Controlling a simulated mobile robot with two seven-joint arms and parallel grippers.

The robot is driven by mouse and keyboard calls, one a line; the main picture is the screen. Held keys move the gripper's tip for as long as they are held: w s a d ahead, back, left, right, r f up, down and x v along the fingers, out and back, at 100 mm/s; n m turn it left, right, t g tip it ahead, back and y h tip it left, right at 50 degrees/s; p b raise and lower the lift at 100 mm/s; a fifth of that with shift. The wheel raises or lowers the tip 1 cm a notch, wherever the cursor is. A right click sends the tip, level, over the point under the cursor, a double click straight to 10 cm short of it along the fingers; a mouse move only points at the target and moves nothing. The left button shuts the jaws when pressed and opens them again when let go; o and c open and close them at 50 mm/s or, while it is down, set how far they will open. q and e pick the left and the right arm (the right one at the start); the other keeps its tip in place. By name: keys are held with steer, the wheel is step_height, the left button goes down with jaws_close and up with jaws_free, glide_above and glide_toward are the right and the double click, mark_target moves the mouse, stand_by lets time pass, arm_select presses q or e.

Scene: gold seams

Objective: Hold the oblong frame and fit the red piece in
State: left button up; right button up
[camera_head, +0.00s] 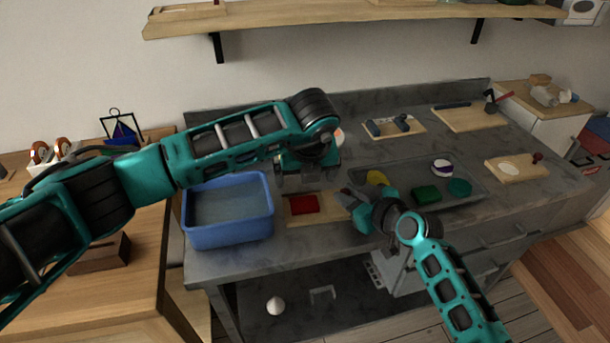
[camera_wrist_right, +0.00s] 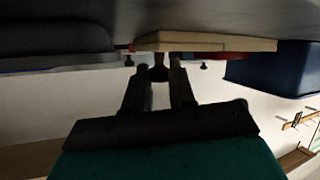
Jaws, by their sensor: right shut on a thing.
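The oblong frame (camera_head: 325,214) is a light wooden board on the grey counter, right of the blue bin. The red piece (camera_head: 303,203) lies on it; whether it is seated in an opening I cannot tell. My right gripper (camera_head: 352,198) is at the frame's right end. In the right wrist view the right gripper (camera_wrist_right: 158,84) is shut on a dark red knob (camera_wrist_right: 158,70) at the edge of the frame (camera_wrist_right: 225,43). My left gripper (camera_head: 306,180) hangs just above and behind the red piece; its finger opening is unclear.
A blue bin (camera_head: 228,238) stands close on the left. A grey tray (camera_head: 404,168) behind my right gripper holds yellow, green, teal and purple-white pieces. Another board (camera_head: 505,176) with a white oval and several tools lie farther right. The counter's front edge is near.

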stand_by(0.4)
steer(key=o, duration=0.9)
steer(key=shift+s+d, duration=0.1)
